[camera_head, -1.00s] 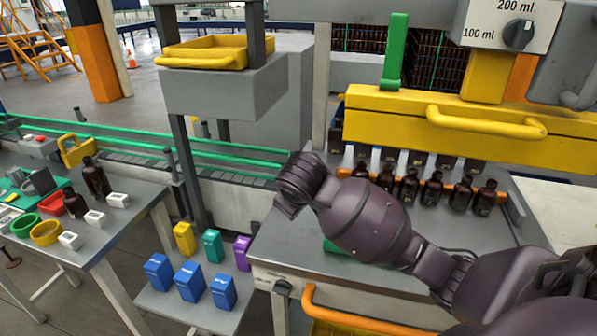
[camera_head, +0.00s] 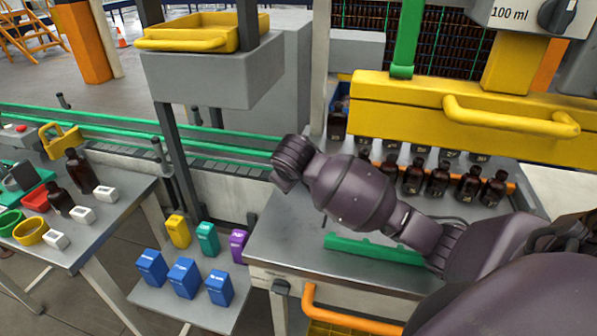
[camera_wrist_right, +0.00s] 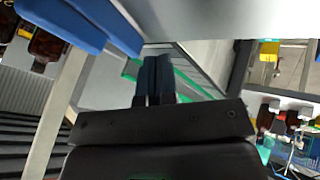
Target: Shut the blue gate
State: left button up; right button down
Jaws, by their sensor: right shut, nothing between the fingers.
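A long blue bar or panel (camera_wrist_right: 75,22), which may be the blue gate, runs across the upper left of the right wrist view. A small piece of blue (camera_head: 343,92) shows at the left end of the yellow-handled machine in the head view, mostly hidden. My right gripper (camera_wrist_right: 157,62) is shut and empty, below and to the right of the blue bar and apparently apart from it. In the head view my right arm reaches left over the steel table; its gripper fingers cannot be made out. My left gripper is not in view.
Dark bottles (camera_head: 440,180) stand in a row under the yellow machine bar (camera_head: 400,100). A green bar (camera_head: 375,248) lies on the steel table (camera_head: 290,235). A green-railed conveyor (camera_head: 225,150) runs behind. Blue boxes (camera_head: 184,278) stand on a low shelf.

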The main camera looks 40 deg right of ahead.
jog(key=x, duration=0.3)
jog(key=shift+f, duration=0.1)
jog(key=shift+w+d+p, duration=0.15)
jog(key=shift+w+d, duration=0.1)
jog(key=shift+d, duration=0.3)
jog(key=shift+w+d+p, duration=0.15)
jog(key=shift+w+d, duration=0.05)
jog(key=shift+d, duration=0.35)
jog(key=shift+w+d, duration=0.25)
jog(key=shift+d, duration=0.35)
jog(key=shift+w+d, duration=0.1)
jog(key=shift+d, duration=0.05)
jog(key=shift+w, duration=0.15)
